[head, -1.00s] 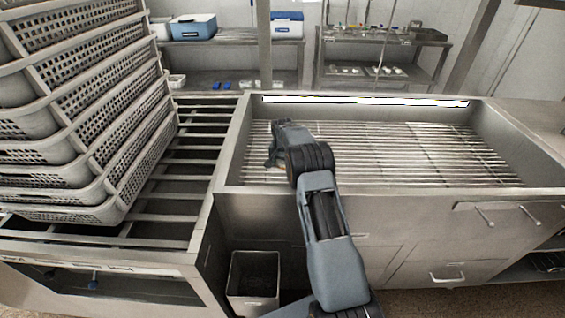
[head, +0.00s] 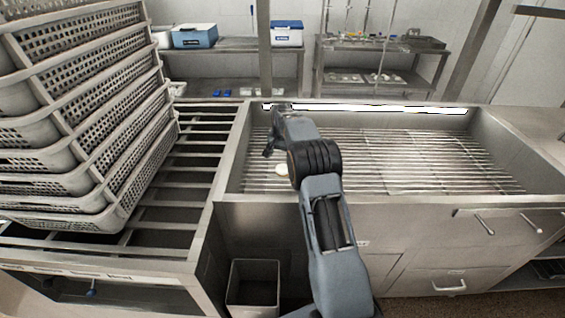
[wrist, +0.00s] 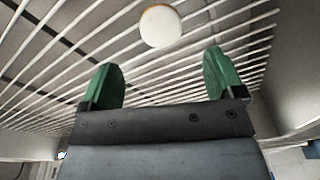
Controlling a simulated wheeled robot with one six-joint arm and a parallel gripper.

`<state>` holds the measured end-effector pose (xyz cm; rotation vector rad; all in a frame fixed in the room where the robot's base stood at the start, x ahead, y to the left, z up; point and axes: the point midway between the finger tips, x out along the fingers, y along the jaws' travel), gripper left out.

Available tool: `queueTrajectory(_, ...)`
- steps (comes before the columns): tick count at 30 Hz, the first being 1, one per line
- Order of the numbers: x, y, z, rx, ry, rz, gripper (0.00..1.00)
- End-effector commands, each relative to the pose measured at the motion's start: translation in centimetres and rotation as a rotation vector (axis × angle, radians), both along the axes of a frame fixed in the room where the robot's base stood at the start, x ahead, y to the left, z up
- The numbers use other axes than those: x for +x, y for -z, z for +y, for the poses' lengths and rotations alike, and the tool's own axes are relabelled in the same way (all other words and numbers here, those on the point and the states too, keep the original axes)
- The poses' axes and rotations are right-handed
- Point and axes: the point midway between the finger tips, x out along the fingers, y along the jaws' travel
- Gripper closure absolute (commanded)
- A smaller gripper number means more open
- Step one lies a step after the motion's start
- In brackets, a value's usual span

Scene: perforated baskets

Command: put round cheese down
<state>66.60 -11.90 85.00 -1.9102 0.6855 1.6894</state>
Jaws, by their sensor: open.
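The round cheese (wrist: 160,26) is a pale disc with an orange-brown edge. In the wrist view it is at the top, beyond the fingertips and apart from them, against the metal rack. In the head view the cheese (head: 282,169) is a small pale spot on the rack, partly hidden by my arm. My gripper (wrist: 164,78) is open and empty, with two green fingers spread apart. In the head view my gripper (head: 268,150) is over the left part of the rack, mostly hidden behind my wrist.
The slatted rack (head: 430,165) lies in a metal basin with raised walls and is otherwise bare. A tall stack of perforated baskets (head: 85,180) stands on bars to the left. A bin (head: 253,287) is on the floor in front.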

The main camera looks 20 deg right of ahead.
Motion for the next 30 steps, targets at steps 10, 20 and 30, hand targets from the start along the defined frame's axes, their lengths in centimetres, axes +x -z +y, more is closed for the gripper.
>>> queueTrajectory(10,-1.1,-4.3,0.8,-0.002,-0.028,-0.009,0.12)
queueTrajectory(20,-13.1,-13.0,6.8,-0.028,-0.307,-0.065,0.12)
queueTrajectory(30,-29.4,-12.8,11.1,-0.067,-0.594,-0.121,0.12)
